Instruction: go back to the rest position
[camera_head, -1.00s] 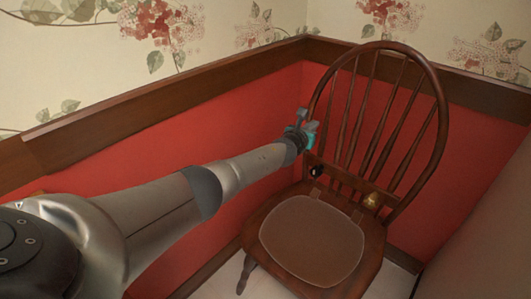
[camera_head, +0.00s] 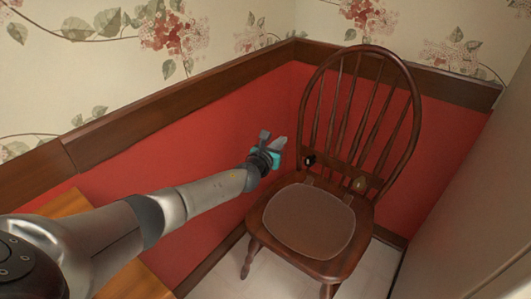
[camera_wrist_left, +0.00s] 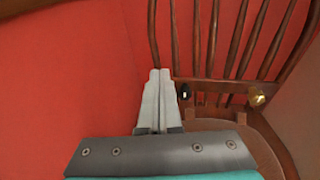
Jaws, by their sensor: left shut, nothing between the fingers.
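My left gripper (camera_head: 277,145) is stretched out at the left side of the wooden chair (camera_head: 347,185), in front of the red wall panel. In the left wrist view its two fingers (camera_wrist_left: 158,77) lie together, with nothing between them. The gripper is apart from the chair's back and seat as far as I can see. My right gripper is in neither view.
The chair has a brown seat pad (camera_head: 310,222). A small dark item (camera_head: 310,160) and a gold-coloured item (camera_head: 361,184) are at the foot of its spindles. A wooden surface (camera_head: 140,283) lies under my left arm. A plain wall stands at right.

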